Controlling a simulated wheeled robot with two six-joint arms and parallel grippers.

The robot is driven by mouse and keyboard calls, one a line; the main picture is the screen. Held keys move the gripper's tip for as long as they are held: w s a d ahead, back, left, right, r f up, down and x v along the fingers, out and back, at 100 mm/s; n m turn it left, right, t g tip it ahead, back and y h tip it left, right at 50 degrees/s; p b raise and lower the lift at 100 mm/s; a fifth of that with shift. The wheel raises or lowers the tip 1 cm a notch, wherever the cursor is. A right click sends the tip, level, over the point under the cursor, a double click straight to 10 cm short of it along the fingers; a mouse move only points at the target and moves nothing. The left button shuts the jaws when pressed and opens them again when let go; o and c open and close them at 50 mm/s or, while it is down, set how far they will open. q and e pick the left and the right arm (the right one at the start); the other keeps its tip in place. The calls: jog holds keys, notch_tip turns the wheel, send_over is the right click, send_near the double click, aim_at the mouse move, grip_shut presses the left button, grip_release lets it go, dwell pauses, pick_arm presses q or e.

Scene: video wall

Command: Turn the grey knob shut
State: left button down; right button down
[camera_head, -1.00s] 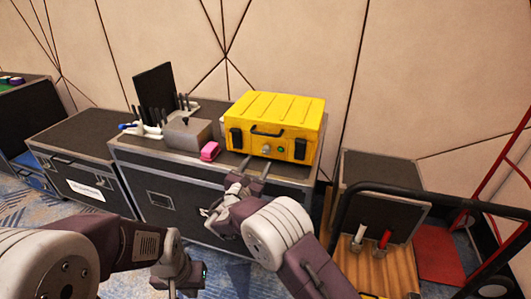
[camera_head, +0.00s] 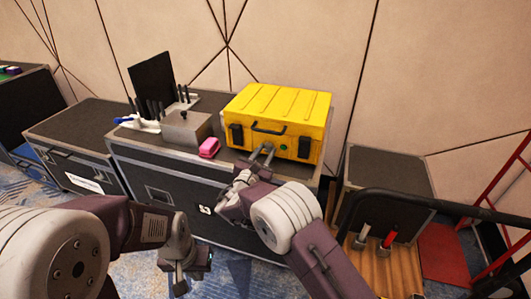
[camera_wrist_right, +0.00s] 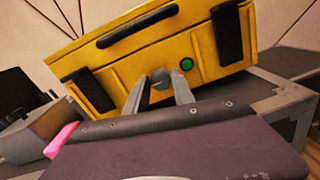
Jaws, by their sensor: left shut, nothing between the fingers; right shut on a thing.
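The yellow case (camera_head: 283,104) stands on the black flight case (camera_head: 160,155). The grey knob (camera_wrist_right: 160,81) is on the yellow case's front, left of a round green button (camera_wrist_right: 187,64). My right gripper (camera_head: 262,155) reaches the case front. In the right wrist view its two fingers (camera_wrist_right: 160,90) are on either side of the knob and shut on it. How far the knob is turned I cannot tell. My left gripper (camera_head: 181,283) hangs low in front of the flight case, shut and empty, pointing down.
A pink object (camera_head: 209,147) and a grey metal box (camera_head: 187,128) stand left of the yellow case. A rack of dark-handled tools (camera_head: 160,106) is further left. A black cart rail (camera_head: 440,205) and a dark box (camera_head: 390,174) are at right.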

jog(key=shift+f+m+b, duration=0.2)
jog(key=shift+m+b, duration=0.1)
jog(key=shift+b, duration=0.15)
jog(key=m+b, duration=1.4)
jog(key=b, duration=0.7)
jog(key=shift+d+f+y, duration=0.1)
jog(key=shift+d+y, duration=0.05)
jog(key=shift+y, duration=0.25)
jog(key=shift+m+b, duration=1.1)
jog(key=shift+b, duration=0.05)
jog(key=shift+r+m+b, duration=0.3)
jog(key=c, duration=1.1)
grip_release()
jog(key=shift+o, duration=0.2)
